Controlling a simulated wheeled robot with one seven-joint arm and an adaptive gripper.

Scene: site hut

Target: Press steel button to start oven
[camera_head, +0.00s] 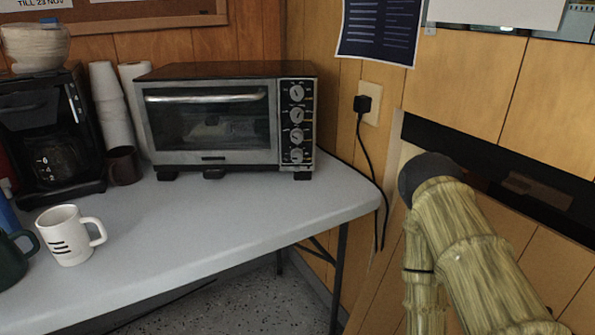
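The toaster oven (208,157) stands at the back of the grey table, its front facing me. It has a steel frame, a dark top and a glass door with a long steel handle (206,98); the door is shut. On the right of its front is a dark control panel (297,124) with several round steel controls in a column. The lowest control (296,156) is small in the picture; I cannot tell whether it is a button or a dial. My gripper is not in view; only my arm shows at the right, apart from the oven.
A coffee maker (75,95), stacked cups (110,110) and a dark brown mug (123,166) stand left of the oven. A white mug (67,236) and a dark green mug (14,262) are nearer. The tabletop (215,215) before the oven is clear. A plug (362,104) and cord are right.

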